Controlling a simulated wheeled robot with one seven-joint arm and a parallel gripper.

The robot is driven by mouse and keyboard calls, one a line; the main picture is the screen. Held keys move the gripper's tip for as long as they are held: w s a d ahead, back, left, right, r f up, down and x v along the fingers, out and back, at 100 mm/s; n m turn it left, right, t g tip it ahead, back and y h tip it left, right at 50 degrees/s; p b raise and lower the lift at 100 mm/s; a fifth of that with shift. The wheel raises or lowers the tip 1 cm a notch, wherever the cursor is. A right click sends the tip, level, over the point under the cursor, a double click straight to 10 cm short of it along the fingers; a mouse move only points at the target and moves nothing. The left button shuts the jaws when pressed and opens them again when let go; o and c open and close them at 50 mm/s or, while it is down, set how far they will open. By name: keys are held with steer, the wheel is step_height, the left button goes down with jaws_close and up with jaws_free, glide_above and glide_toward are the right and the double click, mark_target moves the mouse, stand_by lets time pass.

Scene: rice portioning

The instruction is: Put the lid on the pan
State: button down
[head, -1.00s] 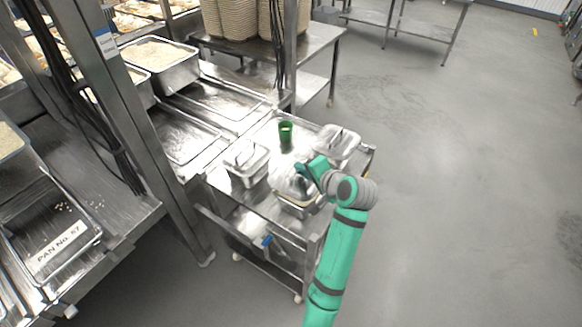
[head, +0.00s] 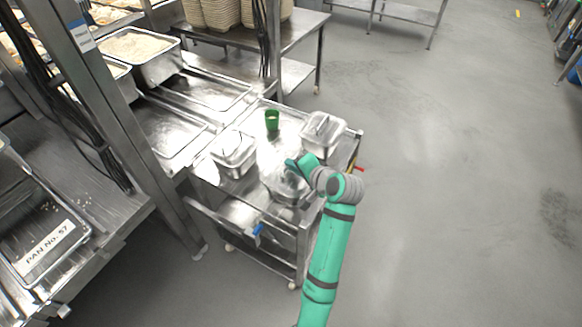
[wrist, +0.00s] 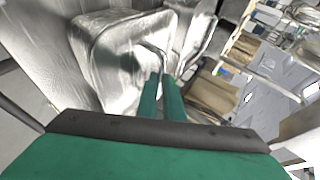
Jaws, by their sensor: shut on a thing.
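My gripper (head: 291,164) is over the front right of the steel trolley and shut on the handle of a shiny steel lid (head: 283,184). In the wrist view its fingers (wrist: 162,80) meet at the thin handle, and the lid (wrist: 108,62) fills the upper left. The lid is over the front pan, which is largely hidden beneath it. I cannot tell whether the lid rests flat on the rim or is slightly above it.
A green cup (head: 272,122) stands at the back. A rack with a rice container (head: 140,58) is to the left. Open floor (head: 440,200) lies right.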

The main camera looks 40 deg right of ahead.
steer(key=shift+f, duration=0.25)
stand_by(0.4)
steer(key=c, duration=1.8)
jaws_free()
steer(key=v, duration=1)
steer(key=shift+s+r, duration=0.2)
steer(key=shift+s, duration=0.05)
